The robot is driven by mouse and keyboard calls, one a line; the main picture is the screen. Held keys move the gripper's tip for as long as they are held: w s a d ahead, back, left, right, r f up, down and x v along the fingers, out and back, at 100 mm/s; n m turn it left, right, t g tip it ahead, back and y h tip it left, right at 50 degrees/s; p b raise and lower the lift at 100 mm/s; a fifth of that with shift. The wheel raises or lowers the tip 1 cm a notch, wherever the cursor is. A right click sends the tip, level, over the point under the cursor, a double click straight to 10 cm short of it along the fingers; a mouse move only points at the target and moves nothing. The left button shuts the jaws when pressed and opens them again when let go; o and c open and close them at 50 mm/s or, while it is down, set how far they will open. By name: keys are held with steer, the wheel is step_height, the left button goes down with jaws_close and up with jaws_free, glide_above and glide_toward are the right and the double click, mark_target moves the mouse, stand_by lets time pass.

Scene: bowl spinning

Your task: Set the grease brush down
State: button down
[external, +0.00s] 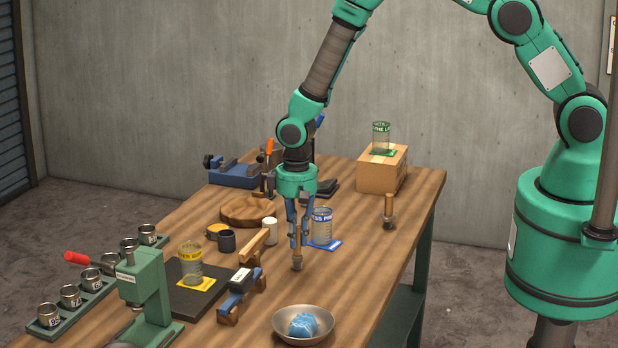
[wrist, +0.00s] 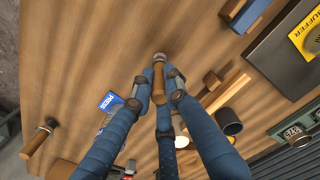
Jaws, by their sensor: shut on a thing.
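My gripper (external: 297,238) is shut on a brush (external: 297,262), taken as the grease brush, with a wooden handle and a metal collar at its lower end. In the wrist view the gripper's blue fingers (wrist: 160,92) close around the handle of the brush (wrist: 159,80), whose head points away from the camera. The brush is about upright, low over the wooden table (external: 350,265). I cannot tell whether its head touches the top. A similar brush (external: 389,212) stands apart at the right edge; it also shows in the wrist view (wrist: 38,138).
A blue-labelled jar (external: 321,226) stands on a blue card just right of my gripper. Wooden blocks (external: 258,242) and a blue-and-wood holder (external: 238,292) lie to the left. A metal bowl (external: 303,325) with a blue thing is in front. Table between bowl and right edge is clear.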

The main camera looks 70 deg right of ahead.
steer(key=shift+f, duration=0.2)
steer(key=c, duration=1.7)
jaws_free()
steer(key=shift+r, duration=0.1)
steer(key=shift+r+b, duration=0.95)
steer(key=shift+r, duration=5.1)
